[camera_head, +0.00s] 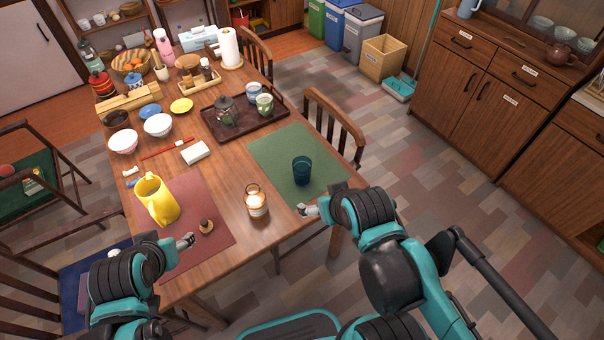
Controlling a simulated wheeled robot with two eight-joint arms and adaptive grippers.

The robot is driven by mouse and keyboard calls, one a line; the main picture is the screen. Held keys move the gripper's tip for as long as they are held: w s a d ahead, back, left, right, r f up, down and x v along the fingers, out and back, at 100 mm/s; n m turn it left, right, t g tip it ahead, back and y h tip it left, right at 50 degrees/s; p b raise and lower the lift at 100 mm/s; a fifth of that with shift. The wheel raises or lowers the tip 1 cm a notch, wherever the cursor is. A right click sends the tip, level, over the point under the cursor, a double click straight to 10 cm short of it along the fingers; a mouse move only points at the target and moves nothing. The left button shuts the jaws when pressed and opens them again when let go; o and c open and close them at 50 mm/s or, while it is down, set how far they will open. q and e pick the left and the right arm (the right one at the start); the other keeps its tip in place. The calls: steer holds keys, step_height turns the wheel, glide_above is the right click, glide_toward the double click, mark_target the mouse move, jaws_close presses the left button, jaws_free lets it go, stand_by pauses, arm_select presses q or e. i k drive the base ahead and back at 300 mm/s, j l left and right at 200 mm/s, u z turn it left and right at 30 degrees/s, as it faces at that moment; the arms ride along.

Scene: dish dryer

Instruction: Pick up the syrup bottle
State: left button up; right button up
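A small bottle (256,203) with an amber-brown body and a pale label stands upright on the bare wood near the front edge of the table. It looks like the syrup bottle, but the label is too small to read. My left gripper (187,241) is over the front of the red mat, left of the bottle and apart from it. My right gripper (306,211) is at the front edge of the green mat, right of the bottle and apart from it. Both fingertips are too small to show whether they are open or shut.
A dark blue glass (302,170) stands on the green mat (283,148). A dark tray (216,139) with cups lies behind. Bare wood surrounds the bottle.

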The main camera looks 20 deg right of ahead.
mark_target(255, 199)
steer(key=k, duration=0.65)
steer(key=j+z, duration=0.25)
steer(key=z, duration=0.15)
steer(key=j+z, duration=0.25)
steer(key=z, duration=0.2)
steer(key=j+z, duration=0.25)
steer(key=z, duration=0.15)
steer(key=k+j, duration=0.1)
steer(key=j, duration=0.4)
steer(key=k+j, duration=0.1)
steer(key=j, duration=0.9)
steer(key=k, duration=0.05)
